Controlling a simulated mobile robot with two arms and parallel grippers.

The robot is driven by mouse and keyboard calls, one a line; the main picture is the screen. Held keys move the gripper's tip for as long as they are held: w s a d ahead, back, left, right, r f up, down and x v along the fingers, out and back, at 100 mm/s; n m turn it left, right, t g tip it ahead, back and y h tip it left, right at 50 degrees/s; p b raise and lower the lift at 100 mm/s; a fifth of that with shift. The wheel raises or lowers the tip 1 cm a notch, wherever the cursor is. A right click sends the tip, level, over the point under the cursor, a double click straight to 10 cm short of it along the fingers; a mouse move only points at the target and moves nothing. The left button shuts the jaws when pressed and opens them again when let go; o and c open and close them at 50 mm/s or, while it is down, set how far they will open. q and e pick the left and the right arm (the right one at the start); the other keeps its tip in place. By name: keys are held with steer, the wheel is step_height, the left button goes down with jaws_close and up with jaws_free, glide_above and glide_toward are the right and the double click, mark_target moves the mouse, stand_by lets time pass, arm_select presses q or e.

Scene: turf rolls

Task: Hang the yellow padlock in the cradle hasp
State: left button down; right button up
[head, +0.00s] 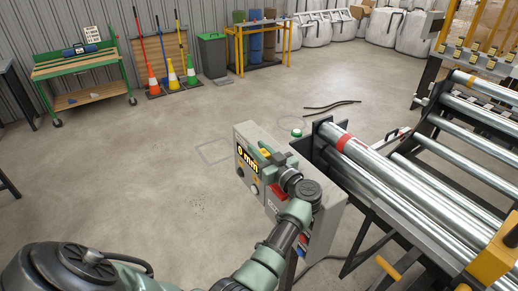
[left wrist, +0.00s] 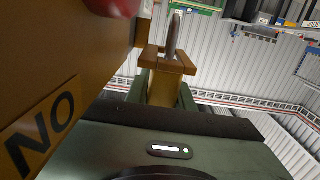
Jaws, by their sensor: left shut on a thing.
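The yellow padlock (left wrist: 162,88) is between the fingers of my left gripper (left wrist: 160,98) in the left wrist view, with its grey shackle pointing up, away from the palm. In the head view my left gripper (head: 264,157) is at the face of a grey control box (head: 245,143), and a small yellow part of the padlock (head: 265,153) shows there. In the left wrist view a large orange-yellow surface marked "NO" (left wrist: 45,128) is close on the left, with a red rounded part above it. I cannot make out the cradle hasp. My right gripper is not in view.
A green-legged bench (head: 80,65), cones (head: 172,75) and a bin (head: 212,55) stand far back.

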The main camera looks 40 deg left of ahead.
arm_select(q)
steer(key=c, duration=1.1)
jaws_free()
steer(key=shift+f, duration=0.1)
